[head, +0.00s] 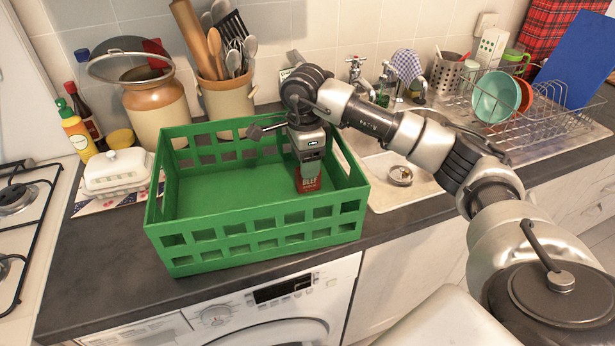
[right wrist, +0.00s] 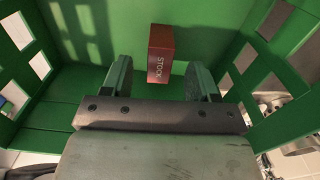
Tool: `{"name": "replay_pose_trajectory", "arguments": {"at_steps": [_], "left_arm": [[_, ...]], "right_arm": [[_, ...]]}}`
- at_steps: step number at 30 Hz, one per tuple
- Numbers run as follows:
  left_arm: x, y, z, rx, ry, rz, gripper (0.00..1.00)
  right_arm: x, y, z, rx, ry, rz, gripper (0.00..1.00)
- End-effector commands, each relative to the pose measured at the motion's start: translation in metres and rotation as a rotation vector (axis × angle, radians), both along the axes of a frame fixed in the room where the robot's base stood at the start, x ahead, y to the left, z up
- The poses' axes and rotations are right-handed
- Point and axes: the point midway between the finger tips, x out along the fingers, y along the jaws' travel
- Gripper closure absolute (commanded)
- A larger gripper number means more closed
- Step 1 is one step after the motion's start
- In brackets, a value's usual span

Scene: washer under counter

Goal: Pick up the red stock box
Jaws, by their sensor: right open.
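The red stock box (head: 308,184) stands inside the green crate (head: 210,252), near its right end; its side reads "BEEF" in the head view. My right gripper (head: 309,160) points down into the crate just above the box and hides part of it. In the right wrist view, the red box (right wrist: 160,55) shows its "STOCK" face beyond the open fingers (right wrist: 160,80), roughly centred between them. The fingers do not appear to touch it. My left gripper is not in view.
The crate's slotted walls stand close around my right gripper. Behind are a utensil crock (head: 228,98) and a large jar (head: 155,108). A white butter dish (head: 117,171) is at left. The sink and dish rack (head: 545,115) are at right.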

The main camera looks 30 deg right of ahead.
Motion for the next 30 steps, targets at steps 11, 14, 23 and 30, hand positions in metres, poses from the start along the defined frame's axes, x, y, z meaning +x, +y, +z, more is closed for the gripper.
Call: {"name": "replay_pose_trajectory", "arguments": {"at_steps": [11, 14, 23, 30], "left_arm": [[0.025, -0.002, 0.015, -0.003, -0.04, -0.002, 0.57], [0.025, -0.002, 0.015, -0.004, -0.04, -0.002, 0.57], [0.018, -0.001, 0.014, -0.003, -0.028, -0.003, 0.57], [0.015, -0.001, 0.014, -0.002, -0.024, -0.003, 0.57]], "right_arm": [[-0.002, -0.007, -0.047, 0.0, 0.003, 0.0, 0.4], [-0.002, -0.007, -0.049, 0.0, 0.001, 0.0, 0.4], [-0.002, -0.006, -0.048, 0.0, 0.001, 0.0, 0.65], [-0.002, -0.006, -0.048, 0.001, 0.001, 0.0, 0.95]]}}
